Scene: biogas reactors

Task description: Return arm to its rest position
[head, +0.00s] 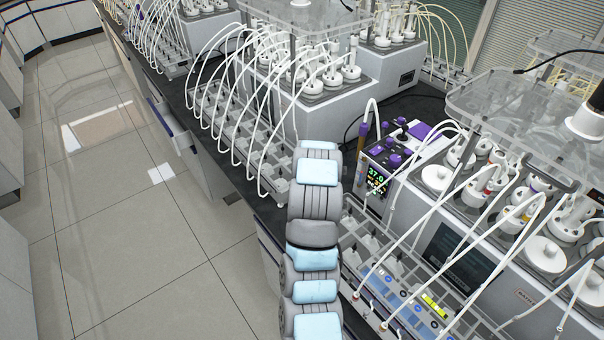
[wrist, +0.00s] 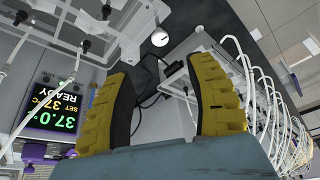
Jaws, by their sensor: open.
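My gripper (wrist: 164,68) shows in the wrist view with its two yellow, dark-padded fingers spread apart. It is open, with nothing between the fingers. Behind the gap are a grey panel and a dark cable. In the head view my arm (head: 315,205), with grey and pale blue segments, reaches from the bottom centre up over the bench edge. I cannot make out the gripper's fingers in the head view.
A control unit's screen (head: 377,180) reads 37.0, right of my arm; the screen (wrist: 56,115) also shows READY in the wrist view. Reactor baths with bottles (head: 545,255) and looping white tubes crowd the bench on both sides. The floor aisle (head: 130,200) at left is clear.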

